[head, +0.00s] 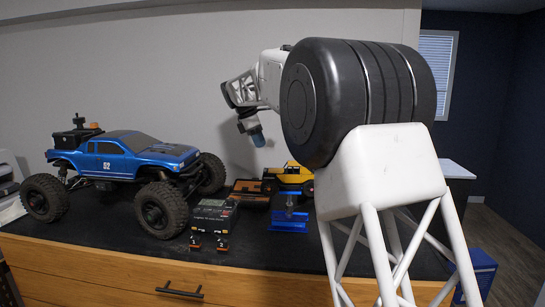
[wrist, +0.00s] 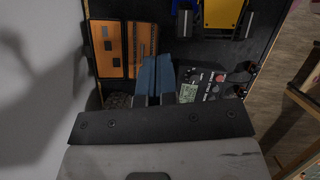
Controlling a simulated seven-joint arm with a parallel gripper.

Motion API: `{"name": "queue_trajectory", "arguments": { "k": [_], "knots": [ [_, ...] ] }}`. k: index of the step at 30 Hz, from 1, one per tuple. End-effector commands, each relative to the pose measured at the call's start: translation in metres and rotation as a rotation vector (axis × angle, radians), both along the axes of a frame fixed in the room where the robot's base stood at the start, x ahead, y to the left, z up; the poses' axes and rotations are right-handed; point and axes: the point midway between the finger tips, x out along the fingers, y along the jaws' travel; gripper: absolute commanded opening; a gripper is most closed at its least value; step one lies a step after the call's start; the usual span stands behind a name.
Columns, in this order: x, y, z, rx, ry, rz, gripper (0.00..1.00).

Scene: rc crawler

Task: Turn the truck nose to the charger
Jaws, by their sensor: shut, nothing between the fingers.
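The blue truck (head: 125,153), marked 52, stands on its large black tyres on the left of the dark bench top in the head view. Its nose points right and slightly toward the camera. A black unit with a small screen and knobs (wrist: 208,90), which looks like the charger, lies right of my fingers in the wrist view. A black box (head: 213,213) in front of the truck's nose may be the same unit; I cannot tell. My gripper (head: 258,138) is raised above the bench, right of the truck. Its blue fingers (wrist: 154,78) are shut and empty.
A yellow model vehicle (head: 288,178) stands at the back, with an orange-brown tray (head: 250,191) beside it. A blue stand (head: 289,222) is right of the black box. The wooden drawer front (head: 120,277) lies below the bench edge.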

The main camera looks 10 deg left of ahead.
Motion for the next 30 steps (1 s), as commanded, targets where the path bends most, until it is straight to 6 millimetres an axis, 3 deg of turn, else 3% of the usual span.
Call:
{"name": "queue_trajectory", "arguments": {
  "k": [8, 25, 30],
  "knots": [
    [0.002, -0.007, -0.018, -0.001, 0.001, -0.002, 0.0],
    [0.009, -0.037, -0.094, -0.001, 0.002, -0.001, 0.0],
    [0.016, -0.058, -0.091, -0.001, -0.001, -0.002, 0.0]
  ]
}}
